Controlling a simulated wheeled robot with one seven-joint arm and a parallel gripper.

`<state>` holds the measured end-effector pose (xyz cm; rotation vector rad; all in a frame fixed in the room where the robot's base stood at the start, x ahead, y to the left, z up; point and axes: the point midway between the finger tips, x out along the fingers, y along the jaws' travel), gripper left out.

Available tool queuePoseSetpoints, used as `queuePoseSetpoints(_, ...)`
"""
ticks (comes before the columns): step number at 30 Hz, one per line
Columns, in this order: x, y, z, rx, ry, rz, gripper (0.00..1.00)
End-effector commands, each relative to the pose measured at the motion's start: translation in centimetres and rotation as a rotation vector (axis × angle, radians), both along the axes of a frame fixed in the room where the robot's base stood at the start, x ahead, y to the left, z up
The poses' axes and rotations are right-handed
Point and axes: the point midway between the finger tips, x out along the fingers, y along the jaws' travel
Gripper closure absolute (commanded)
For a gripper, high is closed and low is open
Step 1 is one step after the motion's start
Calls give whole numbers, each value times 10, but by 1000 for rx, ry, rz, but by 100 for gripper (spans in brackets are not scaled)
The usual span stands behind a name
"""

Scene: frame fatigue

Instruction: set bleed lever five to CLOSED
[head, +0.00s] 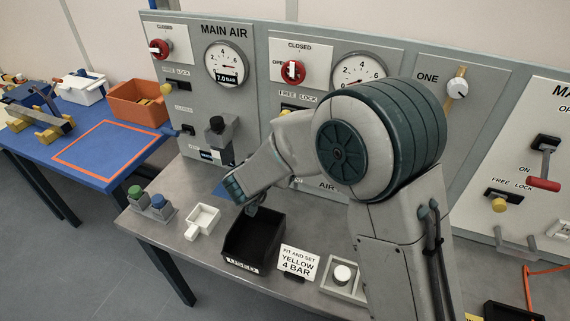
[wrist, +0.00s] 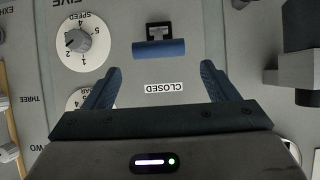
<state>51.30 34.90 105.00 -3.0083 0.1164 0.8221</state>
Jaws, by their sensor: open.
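In the wrist view, a lever with a blue handle (wrist: 158,48) hangs from a black bracket (wrist: 159,30) on the grey panel. A white CLOSED label (wrist: 164,87) lies below it in the picture, with a gap between. The word FIVE is at the top left, above a speed dial (wrist: 82,40). My gripper (wrist: 158,84) is open and empty, its two blue fingers spread either side of the label. The handle lies ahead of the fingertips, apart from them. In the head view my arm covers much of the panel, and I cannot make out lever five or my fingers there.
In the head view, a black bin (head: 254,237), a white tray (head: 203,220) and a sign (head: 298,262) stand on the grey bench below my arm.

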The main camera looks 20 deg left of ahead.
Motion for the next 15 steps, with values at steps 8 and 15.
queuePoseSetpoints(8,-46,3,29,3,-2,-1,20)
queuePoseSetpoints(15,-61,4,38,1,-2,-3,20)
